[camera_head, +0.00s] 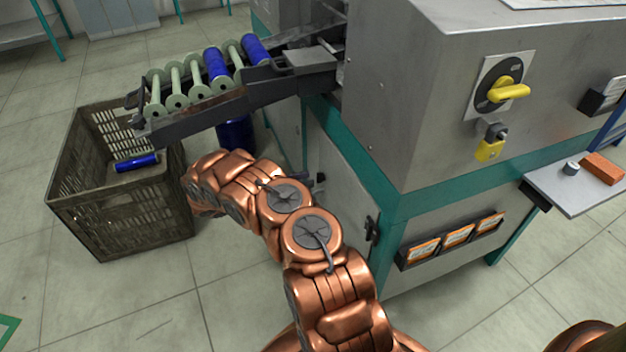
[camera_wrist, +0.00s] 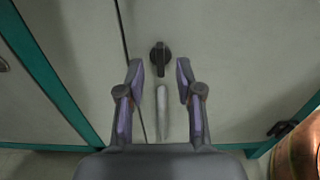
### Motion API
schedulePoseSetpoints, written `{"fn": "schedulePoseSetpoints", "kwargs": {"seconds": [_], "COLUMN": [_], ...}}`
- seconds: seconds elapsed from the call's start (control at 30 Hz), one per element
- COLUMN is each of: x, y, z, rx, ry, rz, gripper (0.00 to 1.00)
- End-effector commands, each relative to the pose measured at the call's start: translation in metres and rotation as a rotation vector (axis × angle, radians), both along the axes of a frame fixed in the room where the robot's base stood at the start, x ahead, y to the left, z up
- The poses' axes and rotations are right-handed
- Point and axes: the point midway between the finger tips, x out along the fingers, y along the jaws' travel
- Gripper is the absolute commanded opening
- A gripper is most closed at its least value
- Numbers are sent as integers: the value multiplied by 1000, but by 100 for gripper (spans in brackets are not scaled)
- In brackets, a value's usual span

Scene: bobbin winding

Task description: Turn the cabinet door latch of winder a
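The winder (camera_head: 375,95) is a grey machine with teal trim, and its lower cabinet faces my arm. In the wrist view the black door latch (camera_wrist: 160,56) stands upright on the pale cabinet door (camera_wrist: 215,30), just right of a vertical door seam. My gripper (camera_wrist: 160,70) is open in front of the door, with one fingertip on each side of the latch and a gap to it on both sides. I cannot tell how far the fingertips are from the door. A pale vertical bar (camera_wrist: 162,112) shows below the latch, between the fingers. In the head view my arm hides most of my gripper.
A dark crate (camera_head: 120,225) with a blue bobbin (camera_head: 136,163) stands on the floor at left. A sloping rack (camera_head: 195,122) of green and blue bobbins runs above it. A yellow rotary switch (camera_head: 508,92) is on the winder. A side shelf (camera_head: 572,193) juts out at right.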

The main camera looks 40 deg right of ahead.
Motion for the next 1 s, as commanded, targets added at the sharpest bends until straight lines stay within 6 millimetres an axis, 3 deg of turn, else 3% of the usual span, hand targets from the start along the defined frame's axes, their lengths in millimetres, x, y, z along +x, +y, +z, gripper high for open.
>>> {"fn": "schedulePoseSetpoints", "kwargs": {"seconds": [0.2,0.5,0.83,1.0], "x": [-12,-13,-13,-13], "y": [-24,-28,-28,-28], "z": [0,1,1,1], "rx": [-3,-1,-1,-1], "ry": [3,2,2,2], "rz": [-2,-1,-1,-1], "gripper": [35,35,2,0]}}
